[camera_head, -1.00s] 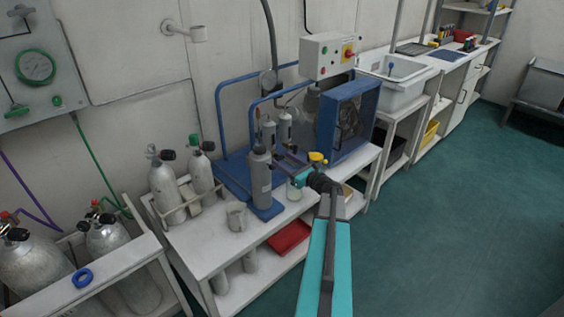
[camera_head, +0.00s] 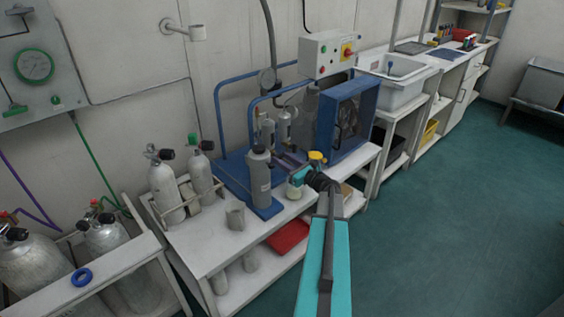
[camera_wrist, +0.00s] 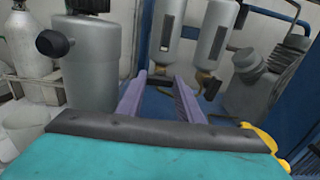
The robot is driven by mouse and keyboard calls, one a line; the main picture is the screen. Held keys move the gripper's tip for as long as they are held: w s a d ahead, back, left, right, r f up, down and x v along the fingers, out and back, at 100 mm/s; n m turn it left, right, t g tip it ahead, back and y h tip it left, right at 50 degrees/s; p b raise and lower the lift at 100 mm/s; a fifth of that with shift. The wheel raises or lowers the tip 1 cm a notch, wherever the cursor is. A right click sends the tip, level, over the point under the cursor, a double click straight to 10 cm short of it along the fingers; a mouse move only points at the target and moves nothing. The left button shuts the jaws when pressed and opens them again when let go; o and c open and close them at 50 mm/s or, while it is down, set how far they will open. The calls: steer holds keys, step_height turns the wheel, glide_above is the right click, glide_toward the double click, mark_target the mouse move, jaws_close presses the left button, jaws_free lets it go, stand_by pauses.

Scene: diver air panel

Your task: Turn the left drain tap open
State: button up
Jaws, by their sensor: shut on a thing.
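Two grey filter cylinders hang side by side, the left one (camera_wrist: 163,35) and the right one (camera_wrist: 217,35) in the wrist view. The left drain tap (camera_wrist: 158,71), small and dark with a brass-coloured fitting, is under the left cylinder. My gripper (camera_wrist: 160,78) has its two purple fingers reaching to this tap, one on each side, and is shut on it. In the head view my gripper (camera_head: 279,154) reaches in low beside the cylinders; the tap itself is too small to make out there. The right drain tap (camera_wrist: 208,82) is just right of my fingers.
A larger grey cylinder (camera_head: 260,178) stands close left of my gripper. A blue guard (camera_head: 346,120) and the grey compressor (camera_wrist: 262,80) are to the right. The floor at right is clear.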

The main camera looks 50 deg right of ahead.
steer(key=shift+w+a+n+b, duration=0.1)
steer(key=shift+w+n+b, duration=0.15)
steer(key=shift+b, duration=0.2)
steer(key=n+b, duration=1.5)
steer(key=b, duration=0.5)
steer(key=shift+n, duration=0.25)
steer(key=o, duration=1.1)
steer(key=shift+s, duration=0.1)
